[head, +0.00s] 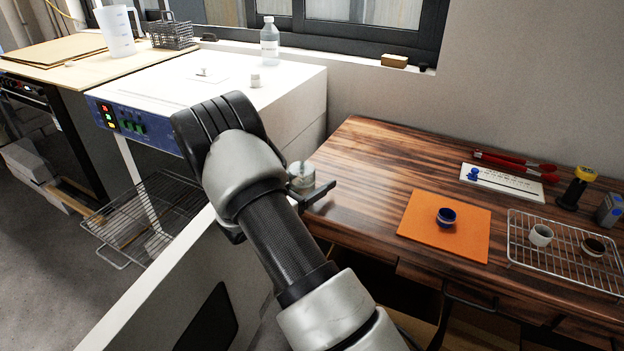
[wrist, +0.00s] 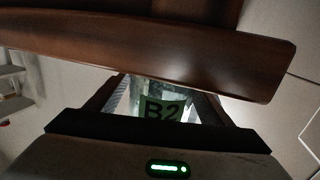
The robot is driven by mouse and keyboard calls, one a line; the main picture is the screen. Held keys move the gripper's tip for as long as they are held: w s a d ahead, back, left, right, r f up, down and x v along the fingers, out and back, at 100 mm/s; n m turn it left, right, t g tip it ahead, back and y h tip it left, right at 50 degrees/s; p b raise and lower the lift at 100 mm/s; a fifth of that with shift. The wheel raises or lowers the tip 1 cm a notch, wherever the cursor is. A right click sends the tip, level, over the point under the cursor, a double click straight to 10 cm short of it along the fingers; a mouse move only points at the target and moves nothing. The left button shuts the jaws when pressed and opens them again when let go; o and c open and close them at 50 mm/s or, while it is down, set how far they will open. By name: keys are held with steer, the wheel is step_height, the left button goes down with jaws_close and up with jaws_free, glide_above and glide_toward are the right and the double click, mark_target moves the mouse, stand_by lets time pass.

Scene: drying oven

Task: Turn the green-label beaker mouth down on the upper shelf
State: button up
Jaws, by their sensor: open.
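A clear glass beaker (head: 300,175) stands at the left end of the wooden table, partly hidden behind my wrist in the head view. In the wrist view, a green label (wrist: 163,109) reading B2 shows between my fingers. My gripper (wrist: 166,92) is open, with its jaws around or just in front of the beaker; contact cannot be made out. In the head view one dark finger (head: 318,196) sticks out beside the beaker. A wire shelf (head: 140,212) juts from the white oven (head: 280,98); its level is unclear, and the oven's inside is mostly hidden.
The oven's open door (head: 140,305) stands in the foreground. The wooden table (head: 365,165) holds an orange mat (head: 420,228) with a blue cup, a wire rack (head: 560,262) with small cups, and red tongs (head: 510,160). A bottle (head: 270,43) stands on the oven top.

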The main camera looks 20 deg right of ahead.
mark_target(302, 183)
steer(key=p+v, duration=0.1)
steer(key=v, duration=0.6)
steer(key=shift+s+a, duration=0.1)
steer(key=shift+a, duration=0.15)
stand_by(0.4)
